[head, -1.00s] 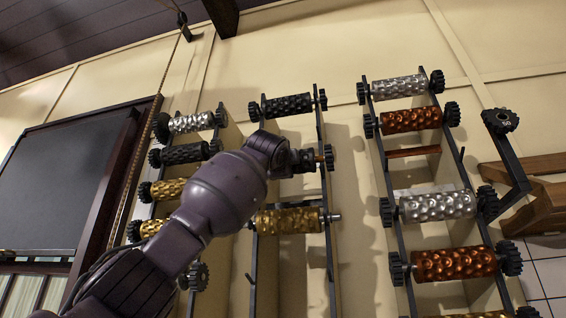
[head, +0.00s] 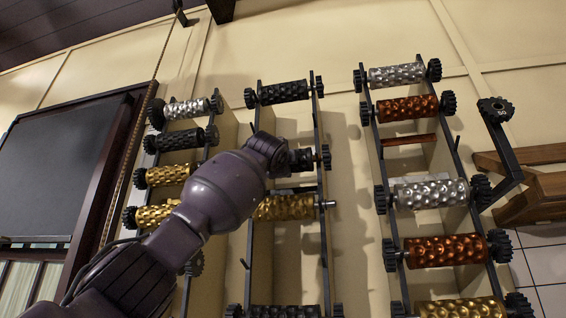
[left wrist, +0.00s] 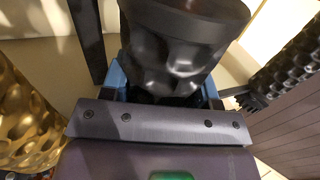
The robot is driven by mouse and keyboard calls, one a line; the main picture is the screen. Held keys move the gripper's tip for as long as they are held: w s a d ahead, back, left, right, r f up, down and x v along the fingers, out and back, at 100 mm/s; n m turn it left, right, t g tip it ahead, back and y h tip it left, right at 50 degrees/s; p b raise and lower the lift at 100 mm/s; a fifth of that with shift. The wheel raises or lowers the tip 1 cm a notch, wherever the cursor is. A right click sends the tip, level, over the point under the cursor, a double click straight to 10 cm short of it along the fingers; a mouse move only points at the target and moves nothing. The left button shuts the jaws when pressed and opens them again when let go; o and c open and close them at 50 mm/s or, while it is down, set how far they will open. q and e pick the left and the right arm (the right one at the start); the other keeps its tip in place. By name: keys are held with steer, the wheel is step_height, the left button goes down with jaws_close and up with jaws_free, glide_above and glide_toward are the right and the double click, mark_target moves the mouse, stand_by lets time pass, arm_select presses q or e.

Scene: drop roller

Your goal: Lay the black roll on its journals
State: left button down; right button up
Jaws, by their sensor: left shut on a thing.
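My left gripper (head: 290,161) is shut on a black roll (head: 304,160) at the middle rack (head: 321,183). In the left wrist view the held black roll (left wrist: 178,62) fills the top centre, dark and dimpled, between the blue-edged fingers (left wrist: 165,88). The roll's right end shows a dark gear (head: 325,157) by the right rail; its left end is hidden by my arm. I cannot tell whether its journals touch the rack. A gold roll (head: 285,207) lies just below it. Another black roll (head: 283,91) lies on the top row. My right gripper is not in view.
The left rack holds silver (head: 186,109), black (head: 180,140) and gold rolls. The right rack holds silver (head: 432,194), copper (head: 445,250) and gold rolls (head: 460,311). A dark bracket arm (head: 507,150) and wooden shelf (head: 540,203) stand at the right.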

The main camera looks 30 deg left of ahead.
arm_select(q)
steer(key=shift+s+r, duration=0.1)
steer(key=shift+c, duration=1.5)
jaws_free()
steer(key=shift+f, duration=0.2)
steer(key=shift+s+d+f+b, duration=0.1)
steer(key=shift+s+b, duration=0.1)
steer(key=shift+b, duration=0.1)
steer(key=b+v, duration=0.4)
steer(key=v, duration=0.6)
steer(key=shift+s, duration=0.15)
